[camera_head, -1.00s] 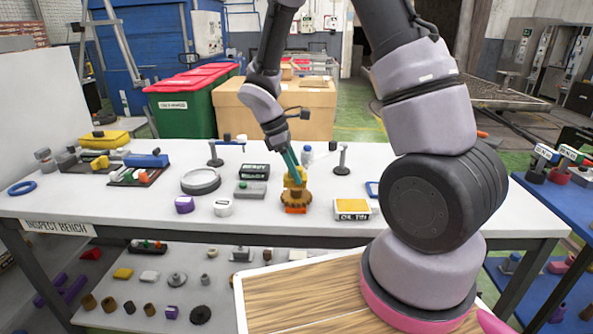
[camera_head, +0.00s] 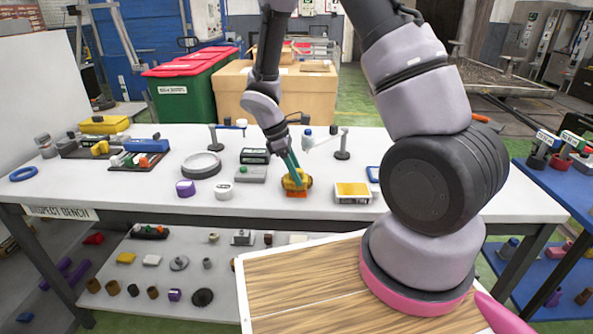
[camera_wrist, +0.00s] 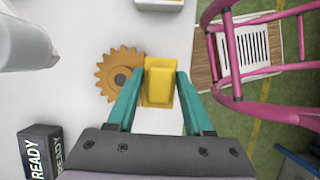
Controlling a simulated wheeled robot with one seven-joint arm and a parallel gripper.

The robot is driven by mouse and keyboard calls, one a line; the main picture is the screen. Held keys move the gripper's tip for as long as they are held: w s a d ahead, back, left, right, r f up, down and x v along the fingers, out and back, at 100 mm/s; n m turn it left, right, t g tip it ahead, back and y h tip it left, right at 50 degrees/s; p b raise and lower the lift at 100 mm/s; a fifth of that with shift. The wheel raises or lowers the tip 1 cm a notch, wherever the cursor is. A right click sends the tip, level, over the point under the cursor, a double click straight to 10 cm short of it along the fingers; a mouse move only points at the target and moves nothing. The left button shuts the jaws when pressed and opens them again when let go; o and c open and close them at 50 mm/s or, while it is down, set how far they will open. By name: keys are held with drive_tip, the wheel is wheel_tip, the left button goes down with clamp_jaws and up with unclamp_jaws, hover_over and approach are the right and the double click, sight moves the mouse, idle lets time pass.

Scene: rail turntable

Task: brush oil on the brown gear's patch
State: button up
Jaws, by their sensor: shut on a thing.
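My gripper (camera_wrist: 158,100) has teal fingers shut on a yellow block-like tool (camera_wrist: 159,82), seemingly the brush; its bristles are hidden. The brown gear (camera_wrist: 121,75), toothed with a dark center hole, lies just left of the tool in the wrist view. In the head view the gripper (camera_head: 293,172) points down at the gear (camera_head: 304,182), with the tool over it and an orange piece (camera_head: 297,193) at the gear's front. I cannot tell whether the tool touches the gear or where the patch is. The oil tin (camera_head: 352,200), yellow inside, stands to the right.
A black READY block (camera_wrist: 40,150) stands near the gear. A grey ring dish (camera_head: 201,166), a purple piece (camera_head: 185,188) and a white piece (camera_head: 223,191) are to the left on the white bench (camera_head: 130,195). Small posts (camera_head: 342,145) stand behind. A pink frame (camera_wrist: 235,60) is beyond the bench edge.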

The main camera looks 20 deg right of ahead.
drive_tip(key=shift+f, duration=0.55)
idle(0.7)
drive_tip(key=shift+w+d, duration=0.1)
drive_tip(key=shift+w, duration=0.1)
drive_tip(key=shift+w, duration=0.25)
drive_tip(key=shift+s, duration=0.45)
idle(1.8)
drive_tip(key=shift+w, duration=0.1)
idle(0.4)
drive_tip(key=shift+w, duration=0.3)
drive_tip(key=shift+s, duration=0.15)
drive_tip(key=shift+s, duration=0.25)
